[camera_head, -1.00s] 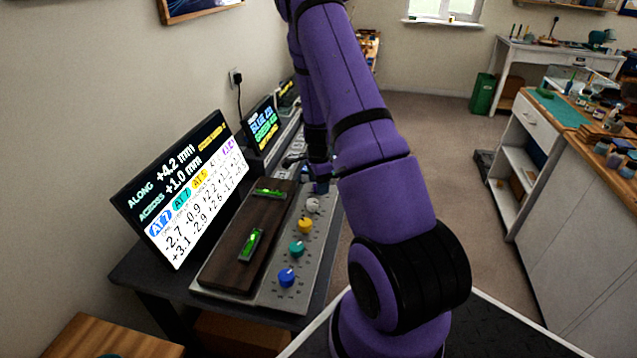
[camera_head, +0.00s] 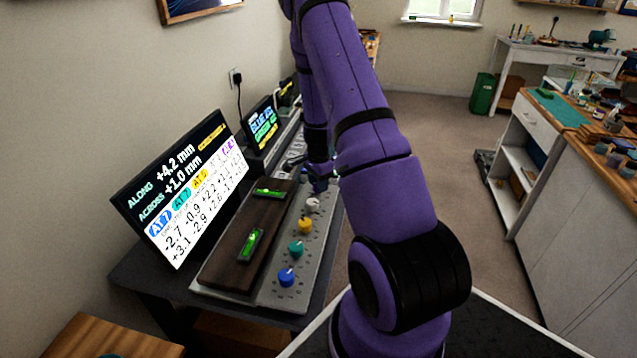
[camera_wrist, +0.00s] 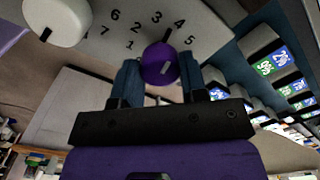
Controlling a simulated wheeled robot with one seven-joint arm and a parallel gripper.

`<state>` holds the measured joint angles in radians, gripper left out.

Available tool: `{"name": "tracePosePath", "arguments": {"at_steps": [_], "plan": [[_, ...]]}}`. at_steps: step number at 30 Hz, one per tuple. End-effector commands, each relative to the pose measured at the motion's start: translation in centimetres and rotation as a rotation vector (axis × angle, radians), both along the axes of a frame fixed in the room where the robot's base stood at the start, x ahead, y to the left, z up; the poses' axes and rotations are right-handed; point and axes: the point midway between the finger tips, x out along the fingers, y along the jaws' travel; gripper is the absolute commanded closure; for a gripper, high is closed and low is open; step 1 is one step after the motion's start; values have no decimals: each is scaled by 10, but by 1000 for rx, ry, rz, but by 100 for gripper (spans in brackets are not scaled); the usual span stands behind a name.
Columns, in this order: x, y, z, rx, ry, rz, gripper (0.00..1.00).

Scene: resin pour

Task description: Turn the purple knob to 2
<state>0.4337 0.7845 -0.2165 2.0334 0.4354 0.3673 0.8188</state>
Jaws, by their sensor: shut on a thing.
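The purple knob (camera_wrist: 160,66) is in the wrist view, on a pale panel with numbers printed around it. Its dark pointer line aims between 3 and 4, roughly midway. My gripper (camera_wrist: 159,78) has one finger on each side of the knob and is shut on it. In the head view my gripper (camera_head: 320,184) is at the far end of the knob row and hides the purple knob.
The white knob (camera_wrist: 57,20) is close beside my gripper; it also shows in the head view (camera_head: 312,204). Yellow (camera_head: 305,226), green (camera_head: 296,248) and blue (camera_head: 286,277) knobs follow nearer. A display (camera_head: 190,190) stands left, behind a dark wooden board (camera_head: 232,262).

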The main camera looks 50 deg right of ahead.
Motion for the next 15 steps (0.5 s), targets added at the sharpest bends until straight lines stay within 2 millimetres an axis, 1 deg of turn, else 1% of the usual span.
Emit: {"name": "tracePosePath", "arguments": {"at_steps": [15], "plan": [[0, 0, 1, 0, -2, 483, 84]]}}
